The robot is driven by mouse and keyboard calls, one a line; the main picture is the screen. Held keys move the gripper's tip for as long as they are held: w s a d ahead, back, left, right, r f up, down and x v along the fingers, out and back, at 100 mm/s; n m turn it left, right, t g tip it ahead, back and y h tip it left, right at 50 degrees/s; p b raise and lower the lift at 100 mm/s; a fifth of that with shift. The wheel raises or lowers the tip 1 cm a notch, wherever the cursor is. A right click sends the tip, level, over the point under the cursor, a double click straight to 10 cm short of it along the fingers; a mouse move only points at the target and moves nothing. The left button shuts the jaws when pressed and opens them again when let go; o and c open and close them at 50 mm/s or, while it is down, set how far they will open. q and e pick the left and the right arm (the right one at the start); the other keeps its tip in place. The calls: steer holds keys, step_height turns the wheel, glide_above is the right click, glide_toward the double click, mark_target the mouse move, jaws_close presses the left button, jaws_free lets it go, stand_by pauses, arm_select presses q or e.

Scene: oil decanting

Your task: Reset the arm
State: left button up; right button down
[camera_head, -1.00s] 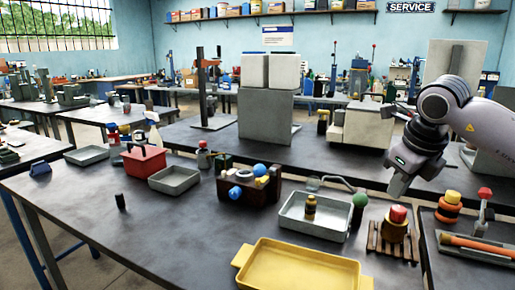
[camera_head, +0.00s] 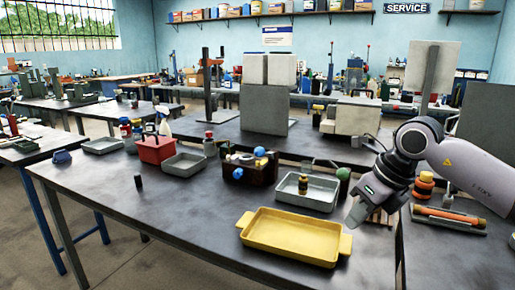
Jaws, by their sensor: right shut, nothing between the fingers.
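My right arm comes in from the right side of the head view. Its gripper (camera_head: 357,212) is shut and empty, pointing down above the right part of the dark workbench, beside the yellow tray's right handle. It hides most of a slatted wooden stand (camera_head: 381,216) behind it. My left gripper does not show.
A yellow tray (camera_head: 291,238) lies at the bench's front. A grey tray (camera_head: 318,191) holds a small dark bottle (camera_head: 303,184). A red container (camera_head: 156,149) and a dark block with coloured knobs (camera_head: 248,168) stand further left.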

steer(key=s+a+f+m+g+y, duration=0.1)
steer(key=s+a+f+m+y, duration=0.1)
steer(key=s+a+y, duration=0.45)
steer(key=s+a+f+m+g+y, duration=0.15)
steer(key=s+a+y, duration=0.25)
steer(key=a+y, duration=0.55)
steer(key=d+f+m+t+h+p, duration=0.1)
steer(key=d+f+m+t+h, duration=0.55)
steer(key=m, duration=0.85)
steer(key=d+f+m+t+h, duration=0.3)
steer(key=f+m+t+h, duration=0.2)
steer(key=f+m+t, duration=0.65)
steer(key=s+d+f+m+g+h, duration=0.2)
steer(key=s+d+f+m+g, duration=0.1)
steer(key=s+f+m+g, duration=0.1)
steer(key=s+d+f+m+g+h, duration=0.3)
steer(key=s+f+m, duration=0.3)
steer(key=s+f, duration=0.2)
steer(key=s+d+g, duration=0.1)
steer(key=s, duration=0.1)
steer(key=shift+s+d+f+m+h, duration=0.2)
steer(key=shift+s+d+m+h, duration=0.05)
steer(key=shift+s+m+h, duration=0.15)
steer(key=shift+w, duration=0.1)
